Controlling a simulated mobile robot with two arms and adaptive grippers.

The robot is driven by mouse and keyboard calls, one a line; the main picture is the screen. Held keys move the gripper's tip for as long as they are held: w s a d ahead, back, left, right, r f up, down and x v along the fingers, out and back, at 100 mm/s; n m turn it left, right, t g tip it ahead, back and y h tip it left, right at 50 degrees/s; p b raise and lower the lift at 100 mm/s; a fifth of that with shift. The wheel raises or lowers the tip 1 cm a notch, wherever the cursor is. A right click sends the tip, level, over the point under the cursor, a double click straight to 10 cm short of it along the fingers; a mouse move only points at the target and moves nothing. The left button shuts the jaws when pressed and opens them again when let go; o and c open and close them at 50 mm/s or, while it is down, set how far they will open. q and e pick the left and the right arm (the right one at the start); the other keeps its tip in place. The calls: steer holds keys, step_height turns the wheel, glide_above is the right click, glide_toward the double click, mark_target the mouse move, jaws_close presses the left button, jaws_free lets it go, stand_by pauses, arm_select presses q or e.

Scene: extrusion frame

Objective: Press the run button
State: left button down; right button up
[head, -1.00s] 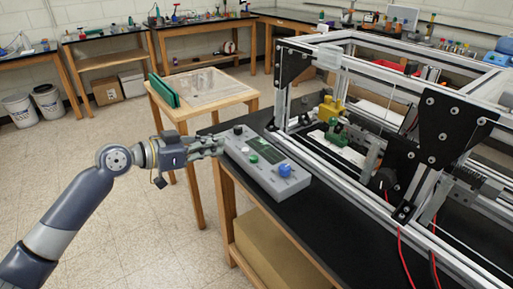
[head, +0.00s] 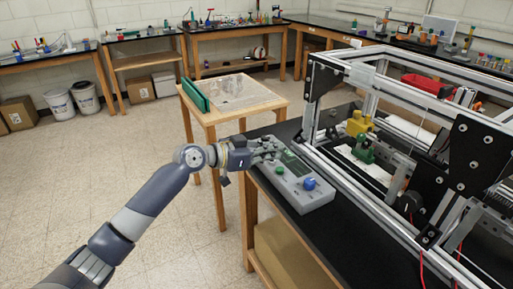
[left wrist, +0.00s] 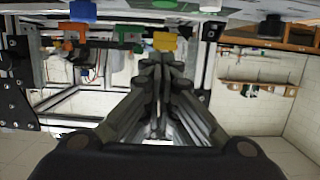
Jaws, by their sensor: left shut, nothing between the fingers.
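A grey control box (head: 300,197) lies on the black bench beside the metal frame. It carries a green button (head: 279,170), a blue knob (head: 309,184) and a dark green screen (head: 294,159). I cannot read which button is labelled run. My left gripper (head: 282,146) is shut and empty, over the far left part of the box, and hides that part. I cannot tell whether it touches the box. In the left wrist view, which looks upside down, the shut fingers (left wrist: 158,62) point at the scene and the blue knob (left wrist: 82,10) shows at the top edge. My right gripper is out of view.
The aluminium extrusion frame (head: 405,80) stands right of the box, with yellow (head: 358,123) and green (head: 364,149) parts inside. A small wooden table (head: 240,92) with a green panel stands behind my gripper. The floor at left is clear.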

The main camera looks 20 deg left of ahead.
mark_target(274, 174)
arm_select(q)
steer(key=f, duration=0.3)
steer(key=shift+w+d+f, duration=0.2)
steer(key=shift+w+d, duration=0.05)
steer(key=shift+w, duration=0.1)
steer(key=shift+f, duration=0.45)
